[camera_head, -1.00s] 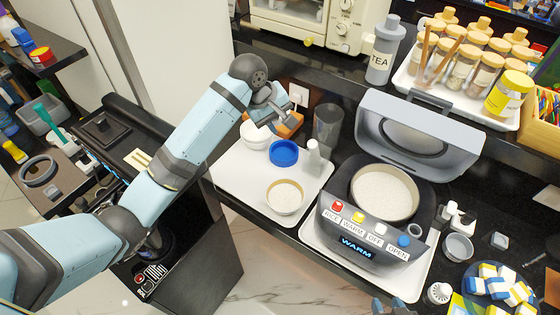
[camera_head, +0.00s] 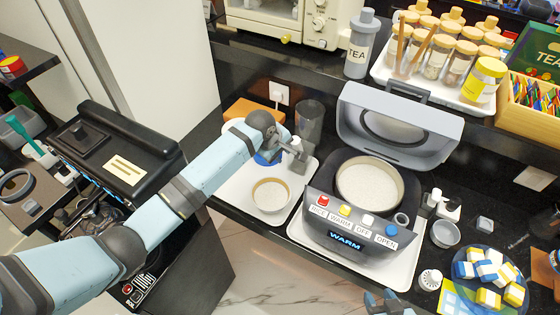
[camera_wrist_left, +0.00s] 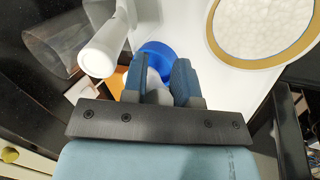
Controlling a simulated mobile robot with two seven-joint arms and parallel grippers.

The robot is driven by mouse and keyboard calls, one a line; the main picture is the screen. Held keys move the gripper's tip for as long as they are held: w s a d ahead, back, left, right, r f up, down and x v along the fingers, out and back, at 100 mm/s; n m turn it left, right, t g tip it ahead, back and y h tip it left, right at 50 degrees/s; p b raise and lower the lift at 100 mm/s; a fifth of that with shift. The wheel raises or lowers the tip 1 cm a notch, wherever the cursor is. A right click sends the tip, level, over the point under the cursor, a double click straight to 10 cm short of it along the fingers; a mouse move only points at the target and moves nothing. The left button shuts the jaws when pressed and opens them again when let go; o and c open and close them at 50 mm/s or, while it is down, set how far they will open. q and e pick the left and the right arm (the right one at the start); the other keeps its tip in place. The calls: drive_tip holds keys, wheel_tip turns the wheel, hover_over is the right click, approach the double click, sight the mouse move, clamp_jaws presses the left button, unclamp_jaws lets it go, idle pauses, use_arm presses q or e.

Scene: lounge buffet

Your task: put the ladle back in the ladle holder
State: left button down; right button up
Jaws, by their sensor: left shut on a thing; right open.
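My left gripper (camera_head: 296,152) is low over the right part of the white tray. In the left wrist view its two blue-grey fingers (camera_wrist_left: 158,82) are shut on a small pale thing (camera_wrist_left: 155,88). Too little of it shows to tell if it is the ladle. A white cylindrical piece with a narrower part (camera_wrist_left: 98,55) is just beside the fingers. A round blue thing (camera_wrist_left: 157,48) lies beyond the fingertips and is partly hidden by the arm in the head view. I cannot tell which thing is the ladle holder. My right gripper (camera_head: 388,302) is open at the bottom edge.
A smoky clear cup (camera_head: 309,122) stands behind the left gripper. A bowl of white food (camera_head: 270,195) sits on the tray (camera_head: 236,190). The open rice cooker (camera_head: 345,215) stands close on the right, its lid raised. A plate of colored blocks (camera_head: 462,282) lies further right.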

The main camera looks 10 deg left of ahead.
use_arm(q)
wheel_tip(320, 180, down, 4)
drive_tip(key=shift+f, duration=0.2)
use_arm(e)
drive_tip(key=shift+a+r, duration=0.15)
drive_tip(key=shift+r, duration=0.2)
use_arm(q)
drive_tip(key=c, duration=0.9)
unclamp_jaws()
drive_tip(key=shift+f, duration=0.1)
use_arm(e)
drive_tip(key=shift+f, duration=0.2)
